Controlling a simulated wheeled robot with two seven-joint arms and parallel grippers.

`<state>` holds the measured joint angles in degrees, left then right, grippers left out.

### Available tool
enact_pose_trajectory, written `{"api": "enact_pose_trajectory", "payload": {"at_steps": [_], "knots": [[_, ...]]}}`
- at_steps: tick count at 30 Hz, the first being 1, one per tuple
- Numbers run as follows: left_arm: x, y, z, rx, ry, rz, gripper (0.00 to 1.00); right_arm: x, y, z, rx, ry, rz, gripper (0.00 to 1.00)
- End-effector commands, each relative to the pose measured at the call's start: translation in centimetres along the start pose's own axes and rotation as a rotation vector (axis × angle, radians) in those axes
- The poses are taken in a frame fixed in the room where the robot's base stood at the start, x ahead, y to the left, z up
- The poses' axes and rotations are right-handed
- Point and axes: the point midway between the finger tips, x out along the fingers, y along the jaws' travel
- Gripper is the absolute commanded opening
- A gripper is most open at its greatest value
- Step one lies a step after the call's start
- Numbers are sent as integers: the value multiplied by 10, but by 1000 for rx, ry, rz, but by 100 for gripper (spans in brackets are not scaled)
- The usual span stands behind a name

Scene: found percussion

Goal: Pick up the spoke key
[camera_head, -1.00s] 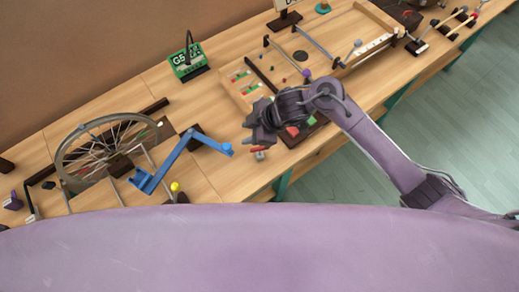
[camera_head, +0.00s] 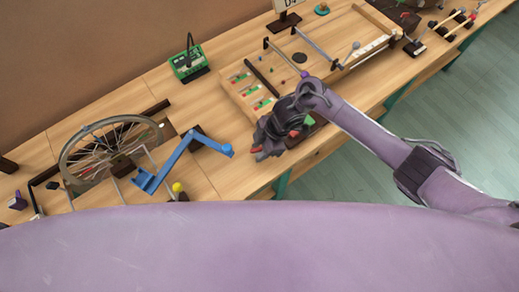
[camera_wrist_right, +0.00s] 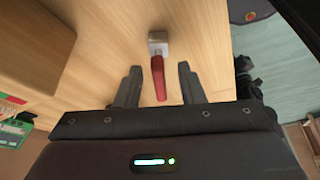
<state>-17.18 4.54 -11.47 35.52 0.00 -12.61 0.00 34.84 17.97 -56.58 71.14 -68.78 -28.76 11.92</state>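The spoke key shows in the right wrist view as a red handle (camera_wrist_right: 158,80) with a grey metal head (camera_wrist_right: 158,40), lying on the wooden bench. My right gripper (camera_wrist_right: 159,76) is open. Its two dark fingers stand on either side of the red handle in that view, with gaps on both sides; I cannot tell how far it is above the key. In the head view my right gripper (camera_head: 266,143) is over the bench's front edge, and a bit of red (camera_head: 257,149) shows by it; the rest of the key is hidden. My left gripper is not in view.
A wooden block or box (camera_wrist_right: 30,40) is at the upper left of the wrist view. In the head view a blue crank-like arm (camera_head: 188,148), a spoked wheel (camera_head: 85,160) and a green device (camera_head: 188,66) are to the left. A wooden tray (camera_head: 240,96) with small parts is behind.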

Motion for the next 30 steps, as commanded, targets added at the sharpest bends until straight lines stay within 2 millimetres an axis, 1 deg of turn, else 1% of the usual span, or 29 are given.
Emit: {"api": "enact_pose_trajectory", "payload": {"at_steps": [2,7,8,15,16,26,29,30], "knots": [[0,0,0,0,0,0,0,3,0,0,0,-1,0,35],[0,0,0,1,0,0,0,3,0,0,0,0,0,35],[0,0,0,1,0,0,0,3,0,0,0,0,0,34],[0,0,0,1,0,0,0,3,0,0,0,0,1,3],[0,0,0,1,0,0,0,3,0,0,0,0,1,0],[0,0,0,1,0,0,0,2,0,-1,-1,1,2,0],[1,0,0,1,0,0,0,-6,2,-4,-1,2,4,0],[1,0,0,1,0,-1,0,-12,1,-6,-3,2,4,0]]}}
